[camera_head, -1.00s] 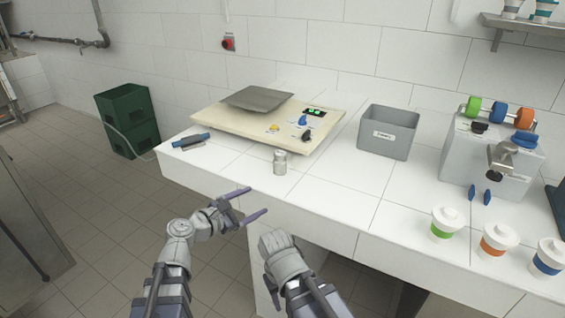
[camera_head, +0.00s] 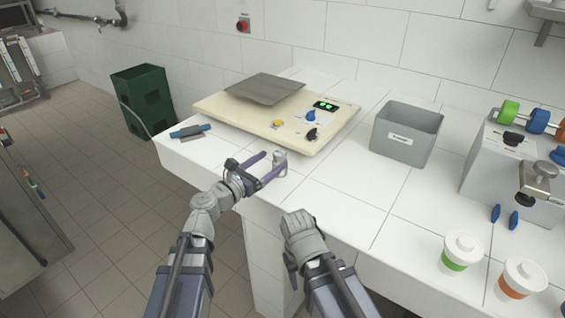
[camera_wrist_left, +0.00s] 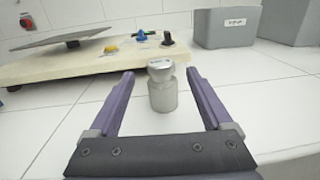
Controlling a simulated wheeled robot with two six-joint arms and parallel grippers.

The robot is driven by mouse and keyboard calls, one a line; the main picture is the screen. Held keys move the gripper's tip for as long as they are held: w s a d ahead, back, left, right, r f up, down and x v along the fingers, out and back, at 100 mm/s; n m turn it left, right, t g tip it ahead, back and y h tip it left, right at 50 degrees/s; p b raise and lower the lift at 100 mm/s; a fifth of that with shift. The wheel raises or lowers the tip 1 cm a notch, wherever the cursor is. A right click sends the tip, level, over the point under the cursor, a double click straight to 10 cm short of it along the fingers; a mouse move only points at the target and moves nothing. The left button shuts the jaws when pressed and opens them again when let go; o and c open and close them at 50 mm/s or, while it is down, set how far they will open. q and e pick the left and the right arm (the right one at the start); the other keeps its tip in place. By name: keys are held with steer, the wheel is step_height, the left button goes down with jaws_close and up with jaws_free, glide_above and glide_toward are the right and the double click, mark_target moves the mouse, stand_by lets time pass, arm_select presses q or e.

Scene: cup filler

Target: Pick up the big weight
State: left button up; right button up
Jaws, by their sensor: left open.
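The big weight (camera_head: 279,164) is a small silver cylinder with a knobbed top, standing upright on the white tiled counter in front of the scale. It also shows in the left wrist view (camera_wrist_left: 162,92). My left gripper (camera_head: 273,168) is open, with its two purple fingers pointing at the weight. In the left wrist view the weight stands between the lines of the open fingers (camera_wrist_left: 160,78), around their tip level; I see no contact. My right arm's hand (camera_head: 302,235) is at the counter's front edge; its fingers are not clear.
A cream scale (camera_head: 235,110) with a metal plate and knobs stands behind the weight. A blue-handled tool (camera_head: 190,131) lies left. A grey bin (camera_head: 405,135), a grey machine (camera_head: 515,165) and lidded cups (camera_head: 461,249) are right. The front counter tiles are clear.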

mark_target(284, 152)
arm_select(q)
steer(key=shift+x, duration=3.85)
steer(key=shift+s, duration=0.1)
jaws_close()
